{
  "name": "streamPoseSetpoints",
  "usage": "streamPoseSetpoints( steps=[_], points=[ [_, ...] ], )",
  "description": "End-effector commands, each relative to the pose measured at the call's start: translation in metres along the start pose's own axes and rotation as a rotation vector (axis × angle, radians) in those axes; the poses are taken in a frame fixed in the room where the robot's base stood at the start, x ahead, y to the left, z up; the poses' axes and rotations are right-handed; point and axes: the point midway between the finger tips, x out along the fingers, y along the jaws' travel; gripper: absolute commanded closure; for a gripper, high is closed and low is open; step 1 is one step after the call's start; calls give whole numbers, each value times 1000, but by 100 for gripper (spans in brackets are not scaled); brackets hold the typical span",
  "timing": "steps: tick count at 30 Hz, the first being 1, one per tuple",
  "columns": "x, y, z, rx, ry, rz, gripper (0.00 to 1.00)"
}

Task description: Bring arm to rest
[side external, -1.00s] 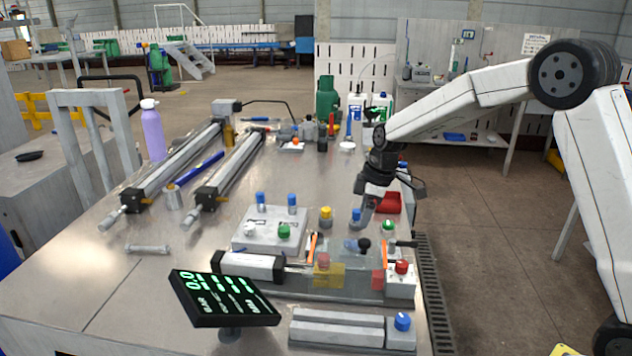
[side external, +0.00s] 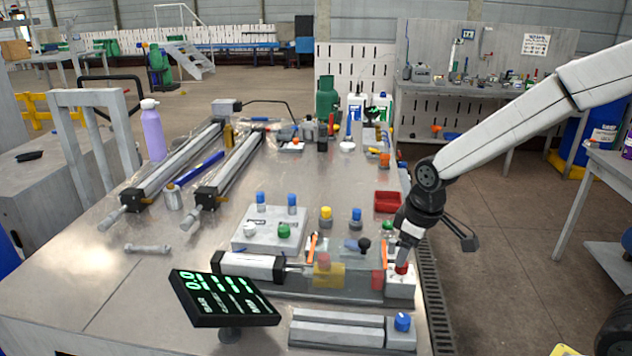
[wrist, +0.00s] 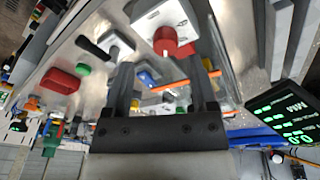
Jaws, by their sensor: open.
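My gripper (side external: 402,258) is at the right edge of the metal bench in the side view, pointing down. Its tip is just over the red knob (side external: 402,269) on a small white box (side external: 400,286); I cannot tell whether they touch. In the wrist view my gripper (wrist: 158,62) has its two dark fingers spread apart with nothing held between them. The red knob (wrist: 172,42) shows beyond the fingertips there. My arm reaches in from the upper right.
Left of the gripper are a clear yellowish block (side external: 328,275), a silver cylinder (side external: 250,266) and a black display (side external: 224,300). A red tray (side external: 388,202) lies behind it. A blue-knobbed block (side external: 402,322) stands in front. Open floor lies to the right.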

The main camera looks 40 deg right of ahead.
Motion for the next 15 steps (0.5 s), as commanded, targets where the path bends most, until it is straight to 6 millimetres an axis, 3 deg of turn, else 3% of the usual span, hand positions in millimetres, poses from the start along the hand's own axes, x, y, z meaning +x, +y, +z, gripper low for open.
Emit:
streamPoseSetpoints(
  steps=[9,15],
  points=[
    [15,-40,56,240,36,-2,26],
    [18,-49,72,311,47,-4,26]
  ],
)
